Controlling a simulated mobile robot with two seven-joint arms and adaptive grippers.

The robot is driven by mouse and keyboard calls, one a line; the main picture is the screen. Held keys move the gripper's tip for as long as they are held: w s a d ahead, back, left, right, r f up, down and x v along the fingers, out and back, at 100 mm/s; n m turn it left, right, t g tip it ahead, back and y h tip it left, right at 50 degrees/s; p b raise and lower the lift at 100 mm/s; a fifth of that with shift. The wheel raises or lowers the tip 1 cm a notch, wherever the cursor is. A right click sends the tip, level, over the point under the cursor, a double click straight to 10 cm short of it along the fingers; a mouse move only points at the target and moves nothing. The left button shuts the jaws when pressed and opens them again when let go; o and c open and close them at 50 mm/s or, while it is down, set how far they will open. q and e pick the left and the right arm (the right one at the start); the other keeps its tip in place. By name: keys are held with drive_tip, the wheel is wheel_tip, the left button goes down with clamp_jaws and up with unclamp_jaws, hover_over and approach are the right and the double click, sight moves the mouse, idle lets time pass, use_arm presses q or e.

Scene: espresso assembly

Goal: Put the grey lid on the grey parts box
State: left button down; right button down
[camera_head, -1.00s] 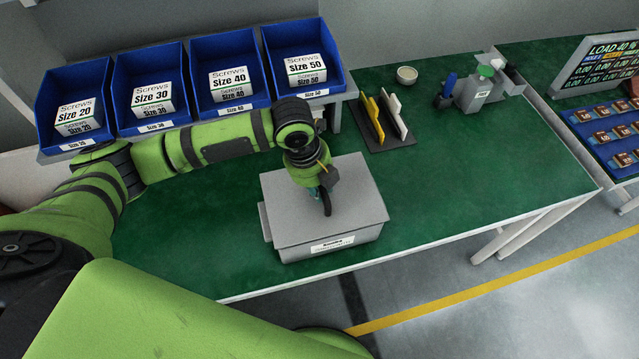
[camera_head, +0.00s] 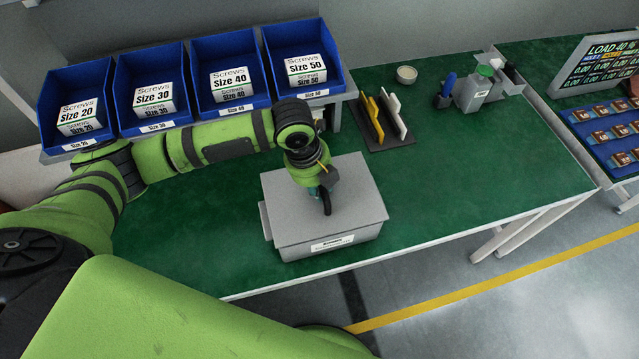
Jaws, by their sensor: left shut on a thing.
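The grey parts box (camera_head: 338,247) stands on the green table, with a white label on its front wall. The grey lid (camera_head: 355,190) lies over the top of the box and covers its opening. From this view I cannot tell whether it is fully seated. A strip of grey shows at the box's left side. My left gripper (camera_head: 325,205) points down onto the middle of the lid and is shut on it, probably at a handle that the fingers hide. My right gripper is not in view.
Several blue screw bins (camera_head: 232,78) stand on a shelf behind my left arm. The green table (camera_head: 500,170) is clear right of the box.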

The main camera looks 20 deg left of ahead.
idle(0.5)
use_arm(q)
drive_tip(key=shift+f+p, duration=0.35)
drive_tip(key=shift+f, duration=0.1)
idle(0.6)
drive_tip(key=shift+f+p, duration=0.3)
drive_tip(key=shift+p, duration=0.1)
idle(1.0)
drive_tip(key=c, duration=0.7)
unclamp_jaws()
drive_tip(key=p+v, duration=0.5)
drive_tip(key=shift+p, duration=0.3)
drive_tip(key=shift+p+v, duration=0.85)
drive_tip(key=shift+v, duration=0.2)
